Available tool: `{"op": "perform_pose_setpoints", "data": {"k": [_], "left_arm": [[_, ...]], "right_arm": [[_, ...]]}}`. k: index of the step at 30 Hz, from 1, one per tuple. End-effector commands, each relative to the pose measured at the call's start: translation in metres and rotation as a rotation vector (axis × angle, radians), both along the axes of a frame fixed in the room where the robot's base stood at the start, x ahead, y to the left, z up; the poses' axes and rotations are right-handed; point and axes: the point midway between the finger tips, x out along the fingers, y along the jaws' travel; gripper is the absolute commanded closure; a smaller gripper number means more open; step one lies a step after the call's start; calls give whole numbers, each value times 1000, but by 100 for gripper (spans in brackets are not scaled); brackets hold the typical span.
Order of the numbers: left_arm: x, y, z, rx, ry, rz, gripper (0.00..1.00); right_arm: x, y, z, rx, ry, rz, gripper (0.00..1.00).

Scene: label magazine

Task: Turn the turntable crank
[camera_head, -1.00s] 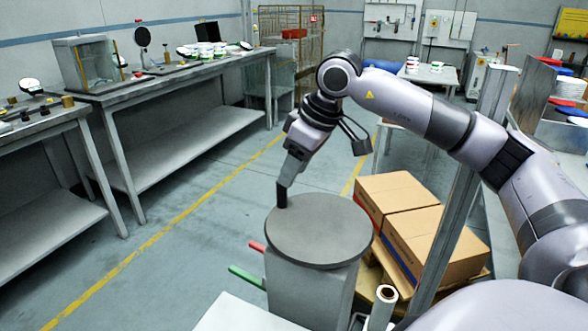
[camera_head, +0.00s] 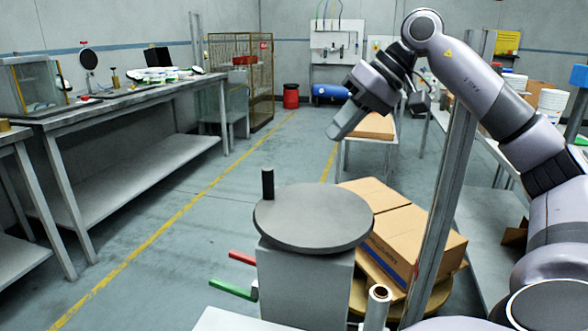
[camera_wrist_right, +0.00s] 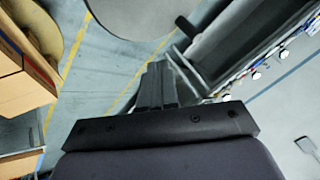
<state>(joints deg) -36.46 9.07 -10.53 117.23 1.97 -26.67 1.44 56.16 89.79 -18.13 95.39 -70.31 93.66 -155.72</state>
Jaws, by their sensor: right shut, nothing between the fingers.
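The turntable (camera_head: 315,217) is a round grey disc on a grey pedestal in the middle of the head view. Its crank knob (camera_head: 267,184) is a black upright peg at the disc's far left edge. My right gripper (camera_head: 340,132) is shut and empty, raised above the disc's far side, to the right of the knob and apart from it. In the right wrist view its closed fingers (camera_wrist_right: 158,84) point toward the disc (camera_wrist_right: 130,12), with the black knob (camera_wrist_right: 184,26) at its edge. My left gripper is not in view.
A red handle (camera_head: 242,257) and a green handle (camera_head: 231,289) stick out left of the pedestal. Cardboard boxes (camera_head: 410,237) stand right behind it, near a metal post (camera_head: 440,200). Workbenches (camera_head: 130,112) line the left. The floor between is clear.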

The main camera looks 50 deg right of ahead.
Motion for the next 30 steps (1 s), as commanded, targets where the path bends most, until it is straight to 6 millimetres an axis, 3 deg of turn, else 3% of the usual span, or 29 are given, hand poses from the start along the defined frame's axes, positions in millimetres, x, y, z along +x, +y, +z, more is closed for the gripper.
{"op": "perform_pose_setpoints", "data": {"k": [16,22,30], "left_arm": [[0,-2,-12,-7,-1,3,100],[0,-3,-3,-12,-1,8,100],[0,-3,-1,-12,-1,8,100]], "right_arm": [[50,34,-81,0,4,5,100],[59,62,-77,0,-1,6,100],[62,72,-78,-1,0,2,100]]}}
